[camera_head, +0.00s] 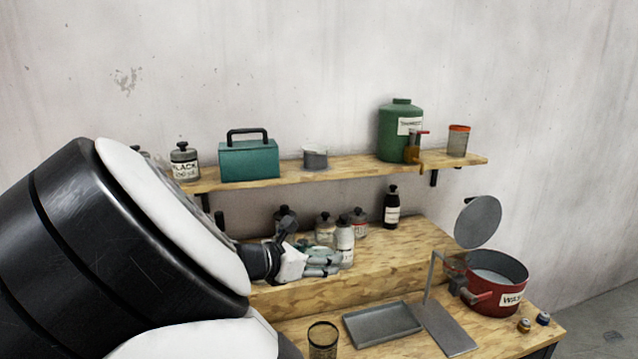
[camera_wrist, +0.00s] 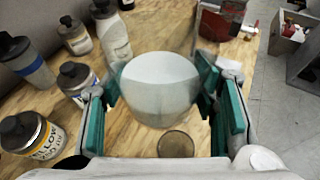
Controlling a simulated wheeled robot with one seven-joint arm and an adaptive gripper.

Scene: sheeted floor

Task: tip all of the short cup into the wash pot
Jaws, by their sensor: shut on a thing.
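My gripper (camera_head: 318,258) is in front of the wooden riser in the head view, left of the wash pot. In the wrist view its teal-padded fingers (camera_wrist: 160,84) are shut on a short cup (camera_wrist: 155,100), pale and translucent, with a whitish surface across its top. The cup is hard to make out in the head view. The red wash pot (camera_head: 496,291), with a white label, stands at the right end of the bench. Its mouth is open and its inside looks pale grey. A red part of it seems to show at the top of the wrist view (camera_wrist: 222,20).
A grey disc (camera_head: 478,222) stands raised behind the pot. A metal stand (camera_head: 440,315), a grey tray (camera_head: 382,323) and a dark-rimmed glass (camera_head: 323,341) are on the lower bench. Several bottles (camera_head: 345,240) crowd around my gripper. A shelf (camera_head: 350,168) runs above.

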